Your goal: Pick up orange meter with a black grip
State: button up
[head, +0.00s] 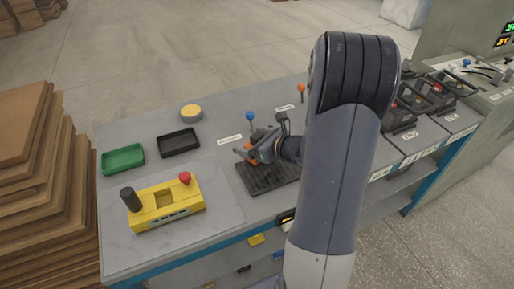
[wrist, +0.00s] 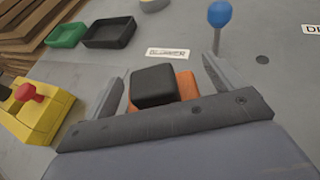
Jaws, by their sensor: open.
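The orange meter with its black grip shows in the wrist view, the orange body (wrist: 187,84) partly behind the black block-shaped grip (wrist: 153,86). In the head view only small orange parts of the meter (head: 250,160) show beside my gripper. My gripper (head: 246,153) is open and low over the bench. In the wrist view my gripper (wrist: 163,88) has one finger to the left of the meter and one to the right, with gaps on both sides. The meter's lower part is hidden behind the gripper body.
A blue-knobbed lever (head: 250,117) stands close behind. A yellow control box (head: 165,203), a green tray (head: 123,158) and a black tray (head: 178,142) lie left. Black devices (head: 400,115) stand right. Bare bench lies between trays and gripper.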

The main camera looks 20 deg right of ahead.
jog(key=c, duration=1.2)
jog(key=shift+o, duration=0.2)
jog(key=shift+r, duration=0.1)
